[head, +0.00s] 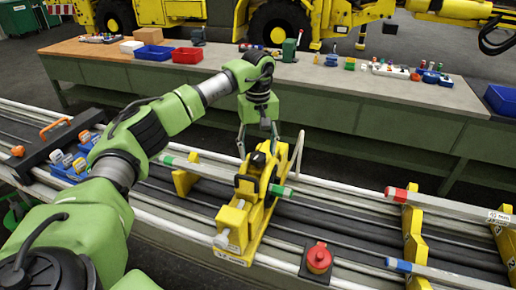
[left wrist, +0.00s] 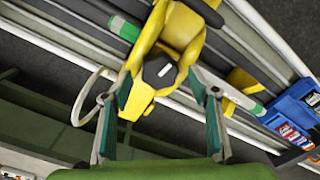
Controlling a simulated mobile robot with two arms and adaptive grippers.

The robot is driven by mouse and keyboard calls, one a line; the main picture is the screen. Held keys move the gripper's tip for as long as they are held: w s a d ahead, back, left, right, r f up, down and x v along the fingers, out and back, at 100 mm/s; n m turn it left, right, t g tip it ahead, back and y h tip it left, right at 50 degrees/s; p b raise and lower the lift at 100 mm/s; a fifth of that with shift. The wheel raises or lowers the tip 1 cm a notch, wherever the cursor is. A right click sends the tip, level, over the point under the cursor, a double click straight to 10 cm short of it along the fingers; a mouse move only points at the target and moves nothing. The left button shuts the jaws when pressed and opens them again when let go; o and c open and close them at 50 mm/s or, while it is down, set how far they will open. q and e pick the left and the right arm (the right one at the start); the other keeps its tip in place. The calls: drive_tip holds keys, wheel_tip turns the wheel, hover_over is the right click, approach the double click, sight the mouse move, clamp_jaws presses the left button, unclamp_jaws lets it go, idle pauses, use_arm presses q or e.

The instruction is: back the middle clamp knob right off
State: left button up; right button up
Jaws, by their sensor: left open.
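The yellow middle clamp (head: 246,208) stands upright on the rails in the head view, around a green-ended pale tube (head: 200,170). My left gripper (head: 257,148) is above the top of this clamp, pointing down. In the left wrist view, a dark knob-like part with a white mark (left wrist: 160,70) sits on the yellow clamp (left wrist: 186,28). The open fingers of my left gripper (left wrist: 162,88) straddle this part, and a gap shows on its right. Contact on the left cannot be told. My right gripper is not in view.
A red button (head: 319,258) sits on the rail bed right of the clamp. More yellow supports (head: 412,235) stand further right with red- and blue-ended tubes. A pale curved loop (left wrist: 88,98) stands close beside the left finger. A green workbench (head: 340,105) runs behind.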

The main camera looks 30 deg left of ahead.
use_arm(q)
drive_tip(key=shift+f, duration=0.7)
drive_tip(key=c, duration=1.1)
